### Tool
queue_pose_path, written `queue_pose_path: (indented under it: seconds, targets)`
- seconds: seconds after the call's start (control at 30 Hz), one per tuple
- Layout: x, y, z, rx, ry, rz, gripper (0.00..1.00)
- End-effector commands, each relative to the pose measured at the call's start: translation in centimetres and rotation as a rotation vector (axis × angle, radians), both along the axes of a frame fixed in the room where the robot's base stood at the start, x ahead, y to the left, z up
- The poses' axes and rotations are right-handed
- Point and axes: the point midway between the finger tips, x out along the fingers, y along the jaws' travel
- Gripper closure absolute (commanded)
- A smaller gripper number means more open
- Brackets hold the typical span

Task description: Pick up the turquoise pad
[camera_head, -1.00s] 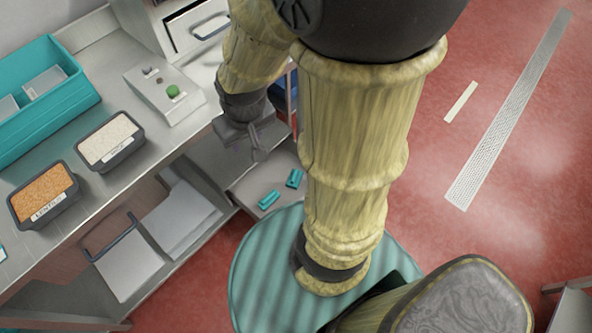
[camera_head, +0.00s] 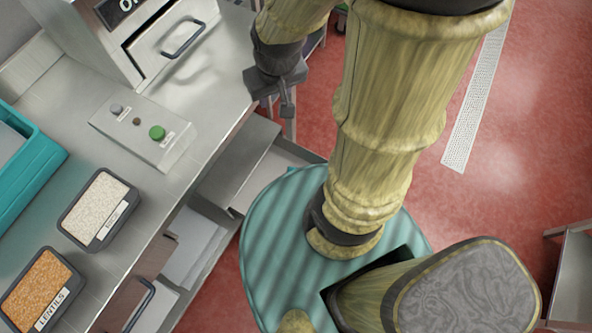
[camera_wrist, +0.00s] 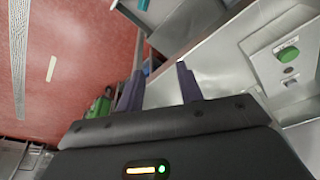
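My gripper (camera_head: 287,108) hangs just off the counter's right edge, above and beyond that drawer. In the wrist view my gripper (camera_wrist: 160,88) has its two dark fingers apart, with nothing held between them.
The steel counter (camera_head: 205,120) holds a button box (camera_head: 140,132), a lentils tub (camera_head: 40,290), a white-grain tub (camera_head: 97,208) and a turquoise crate (camera_head: 35,175). A machine with a handled door (camera_head: 165,35) stands at the back. Red floor (camera_head: 530,120) is open at right.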

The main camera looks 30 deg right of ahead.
Motion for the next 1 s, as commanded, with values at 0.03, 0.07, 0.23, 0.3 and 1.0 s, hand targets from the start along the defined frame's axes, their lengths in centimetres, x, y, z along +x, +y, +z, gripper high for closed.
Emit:
queue_pose_path:
  seconds: [0.03,0.07,0.23,0.3,1.0]
  targets:
    - [0.0,0.0,0.0,0.0,0.0,0.0,0.64]
    - [0.0,0.0,0.0,0.0,0.0,0.0,0.64]
    - [0.0,0.0,0.0,0.0,0.0,0.0,0.64]
    - [0.0,0.0,0.0,0.0,0.0,0.0,0.56]
    - [4.5,-1.7,-19.0,0.027,0.038,-0.165,0.11]
